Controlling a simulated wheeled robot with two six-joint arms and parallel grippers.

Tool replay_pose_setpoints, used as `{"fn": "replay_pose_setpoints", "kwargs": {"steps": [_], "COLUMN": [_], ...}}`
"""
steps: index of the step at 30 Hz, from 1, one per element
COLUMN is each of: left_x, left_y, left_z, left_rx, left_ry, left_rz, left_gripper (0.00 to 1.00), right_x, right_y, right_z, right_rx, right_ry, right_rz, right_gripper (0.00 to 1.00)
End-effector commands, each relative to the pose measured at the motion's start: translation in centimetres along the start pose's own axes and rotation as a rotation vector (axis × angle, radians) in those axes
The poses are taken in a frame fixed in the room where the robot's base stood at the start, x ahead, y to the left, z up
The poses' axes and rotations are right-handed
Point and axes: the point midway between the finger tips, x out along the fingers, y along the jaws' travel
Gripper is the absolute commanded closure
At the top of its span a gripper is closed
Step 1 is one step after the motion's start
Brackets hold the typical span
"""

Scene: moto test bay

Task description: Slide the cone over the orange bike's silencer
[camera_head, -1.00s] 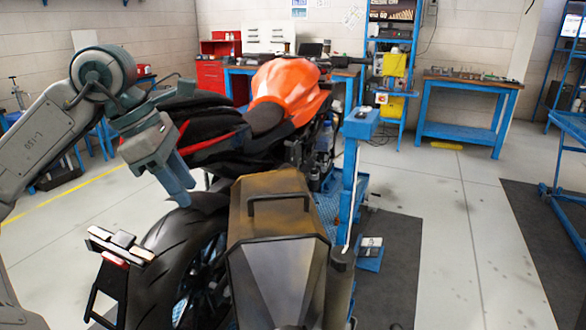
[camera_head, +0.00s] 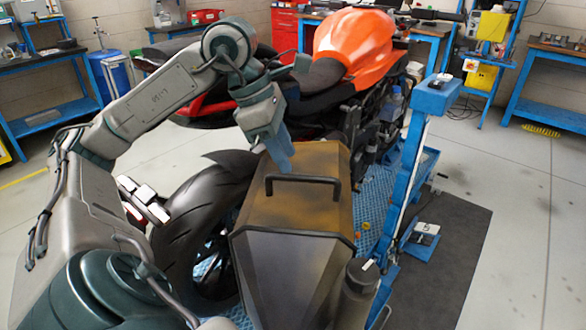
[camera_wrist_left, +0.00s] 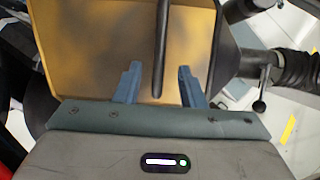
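A large faceted cone (camera_head: 315,215), brown-yellow on top with dark grey sloping sides, stands beside the orange bike (camera_head: 353,45). It has a black bar handle (camera_head: 303,180) on top. In the wrist view the same handle (camera_wrist_left: 161,45) runs between the two blue fingers. My left gripper (camera_head: 282,158) points down by the handle's far left end. Its fingers (camera_wrist_left: 159,85) are apart, and I cannot tell whether they touch the handle. The silencer cannot be made out clearly. My right gripper is not in view.
The bike's rear wheel (camera_head: 192,215) is left of the cone. A blue post (camera_head: 412,165) and a dark cylinder (camera_head: 355,292) stand to its right. A blue bench (camera_head: 547,95) is at the back right. The pale floor (camera_head: 520,215) at right is clear.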

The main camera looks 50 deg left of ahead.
Motion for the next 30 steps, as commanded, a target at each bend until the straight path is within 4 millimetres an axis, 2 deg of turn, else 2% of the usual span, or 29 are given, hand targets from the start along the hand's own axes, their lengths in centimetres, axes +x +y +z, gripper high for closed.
{"fn": "replay_pose_setpoints", "kwargs": {"steps": [3,7,18,20,24,30], "left_x": [2.0,3.2,3.9,3.9,3.8,3.9], "left_y": [-0.1,0.0,0.0,0.0,0.0,0.0], "left_z": [0.0,0.0,0.0,0.0,0.0,0.0], "left_rx": [0.0,0.001,0.0,0.0,0.0,0.0], "left_ry": [0.001,0.0,0.0,0.0,0.0,0.0], "left_rz": [-0.004,-0.002,0.001,0.001,0.001,0.0], "left_gripper": [0.64,0.64,0.64,0.74,1.0,1.0], "right_x": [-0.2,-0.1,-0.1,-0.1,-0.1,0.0], "right_y": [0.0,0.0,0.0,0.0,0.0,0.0], "right_z": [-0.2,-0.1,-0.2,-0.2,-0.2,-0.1], "right_rx": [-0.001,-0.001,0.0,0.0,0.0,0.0], "right_ry": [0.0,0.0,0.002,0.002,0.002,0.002], "right_rz": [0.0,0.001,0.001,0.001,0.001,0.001], "right_gripper": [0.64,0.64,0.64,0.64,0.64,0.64]}}
